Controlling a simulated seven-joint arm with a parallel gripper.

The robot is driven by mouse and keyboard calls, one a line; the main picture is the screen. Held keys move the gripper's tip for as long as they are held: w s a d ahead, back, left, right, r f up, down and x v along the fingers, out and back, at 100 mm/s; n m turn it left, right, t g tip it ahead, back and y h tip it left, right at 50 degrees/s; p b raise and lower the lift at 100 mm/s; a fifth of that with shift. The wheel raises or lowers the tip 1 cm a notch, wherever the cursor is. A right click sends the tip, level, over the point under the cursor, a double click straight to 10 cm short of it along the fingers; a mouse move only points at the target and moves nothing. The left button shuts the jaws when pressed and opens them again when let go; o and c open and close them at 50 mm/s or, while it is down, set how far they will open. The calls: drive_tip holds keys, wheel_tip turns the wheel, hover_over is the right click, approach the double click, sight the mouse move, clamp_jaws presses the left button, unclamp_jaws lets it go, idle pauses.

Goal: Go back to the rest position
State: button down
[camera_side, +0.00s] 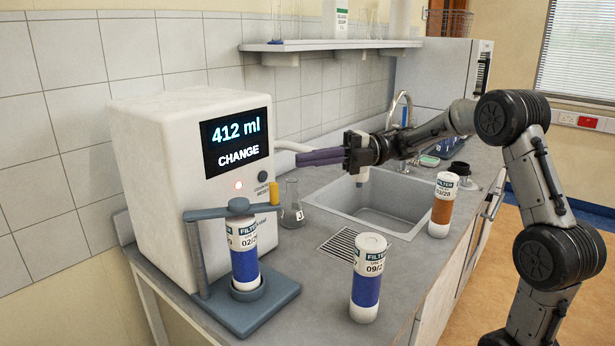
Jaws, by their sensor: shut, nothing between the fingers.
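My gripper (322,157) is shut and empty. It is held level above the near left part of the sink, its fingers pointing left toward the white machine (150,150). The machine's screen (236,142) reads "412 ml CHANGE", and a small light glows below it. A blue-banded filter (244,258) stands upright in the grey holder (272,300) in front of the machine, under its top arm. My gripper is apart from the filter and holder.
A second blue-banded filter (368,280) stands on the counter at the front. An orange-brown-banded filter (442,205) stands right of the sink (385,205). A glass flask (291,205) stands by the machine, below my fingers. A tap (402,110) rises behind the sink. A shelf (330,45) hangs above.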

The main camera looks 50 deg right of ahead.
drive_tip(key=shift+r, duration=0.4)
drive_tip(key=shift+a, duration=0.1)
